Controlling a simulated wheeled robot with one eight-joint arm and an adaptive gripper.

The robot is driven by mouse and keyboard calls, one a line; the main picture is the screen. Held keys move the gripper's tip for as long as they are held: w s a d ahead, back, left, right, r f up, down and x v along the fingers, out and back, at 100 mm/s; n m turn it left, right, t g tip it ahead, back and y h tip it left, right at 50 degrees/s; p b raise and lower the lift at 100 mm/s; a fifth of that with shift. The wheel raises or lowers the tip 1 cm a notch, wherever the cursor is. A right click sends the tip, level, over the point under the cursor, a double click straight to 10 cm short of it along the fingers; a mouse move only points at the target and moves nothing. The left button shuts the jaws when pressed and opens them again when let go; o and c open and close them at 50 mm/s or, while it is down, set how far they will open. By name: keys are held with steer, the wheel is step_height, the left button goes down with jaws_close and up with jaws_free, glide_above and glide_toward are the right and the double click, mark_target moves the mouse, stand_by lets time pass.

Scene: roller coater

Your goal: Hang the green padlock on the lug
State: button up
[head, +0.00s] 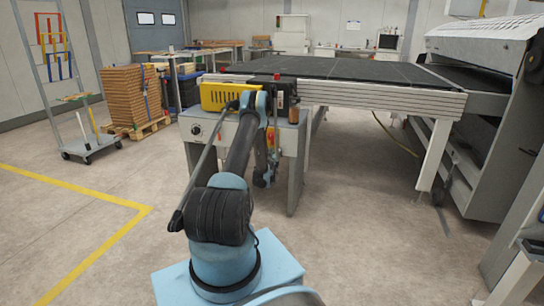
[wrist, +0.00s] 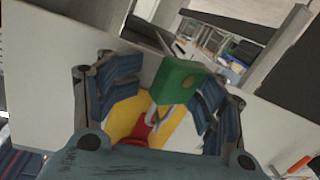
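The green padlock (wrist: 180,78) is in the middle of the wrist view, between the blue-padded fingers of my gripper (wrist: 168,92). Its body lies close to the right finger, and a narrow gap shows on the left. My fingers stand apart, and no firm grip shows. Its grey shackle points down in the picture, near a red part (wrist: 143,130) on a yellow plate (wrist: 122,115). I cannot tell whether the shackle passes through a lug; the lug is not clear. In the head view my gripper (head: 263,179) is low before the cabinet, and the padlock cannot be made out.
A large machine (head: 490,120) is on the right, a pallet stack (head: 131,95) on the left. The floor at front left is clear.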

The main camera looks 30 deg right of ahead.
mark_target(273, 138)
steer(key=shift+a, duration=0.1)
stand_by(0.3)
step_height(273, 138, up, 10)
steer(key=shift+w+f, duration=0.1)
stand_by(0.5)
